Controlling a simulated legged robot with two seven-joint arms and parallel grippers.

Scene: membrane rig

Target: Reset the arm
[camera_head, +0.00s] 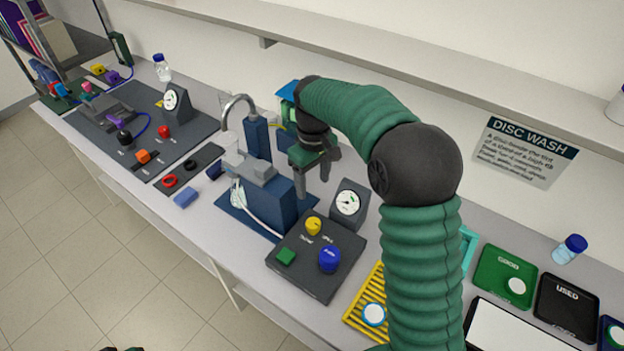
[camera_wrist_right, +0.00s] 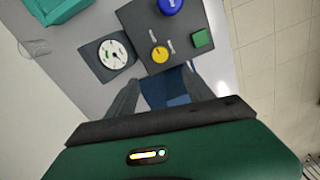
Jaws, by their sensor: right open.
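My right arm, with green ribbed sleeves and a dark round elbow, reaches over the bench from the lower right in the head view. My right gripper (camera_head: 316,176) is open and empty, its fingers pointing down over the blue rig block (camera_head: 286,205). In the right wrist view the fingers (camera_wrist_right: 163,92) are spread, with part of the blue rig between them. The control box (camera_head: 310,262) with yellow, blue and green buttons stands in front of the rig. A dial gauge (camera_head: 348,204) is beside the gripper.
A green GOOD tray (camera_head: 495,262) and a black USED tray (camera_head: 562,318) lie at the right. A yellow rack (camera_head: 360,319) is partly behind my arm. A curved tap (camera_head: 238,100) rises left of the gripper. A shelf (camera_head: 400,62) runs above the bench.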

